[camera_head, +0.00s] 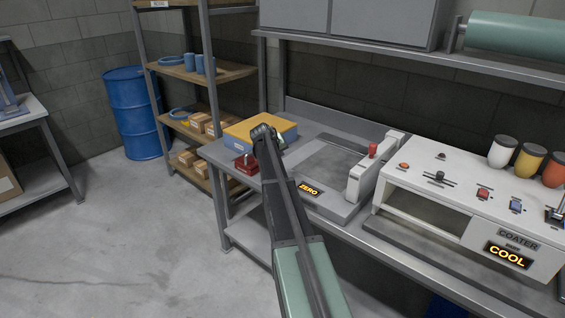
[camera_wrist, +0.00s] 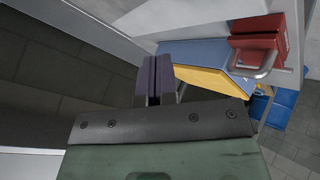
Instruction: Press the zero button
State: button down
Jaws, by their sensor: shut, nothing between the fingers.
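I cannot tell for certain which part is the zero button, and my arm hides some of the machine's left side. My gripper (camera_wrist: 154,62) shows as two dark purple fingers side by side, shut and empty. In the head view my arm's end is by the yellow and blue box (camera_head: 262,133), left of the machine. This box also shows in the wrist view (camera_wrist: 205,52).
A red block with a metal handle (camera_head: 245,164) sits at the bench's left end; it also shows in the wrist view (camera_wrist: 258,33). The white coater (camera_head: 455,200), with its COOL display, stands at right. An overhead shelf (camera_head: 400,62) runs above the bench.

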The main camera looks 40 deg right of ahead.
jog(key=shift+w+d+r, duration=0.75)
jog(key=shift+w+d, duration=0.05)
jog(key=shift+d, duration=0.25)
notch_tip(320, 180, down, 9)
jog(key=b, duration=0.8)
jog(key=shift+b, duration=0.4)
dwell(0.7)
jog(key=shift+f+b, duration=0.35)
jog(key=shift+f+b, duration=0.4)
dwell(0.4)
jog(key=shift+r, duration=0.1)
jog(key=shift+r+p, duration=0.75)
jog(key=shift+p, duration=0.05)
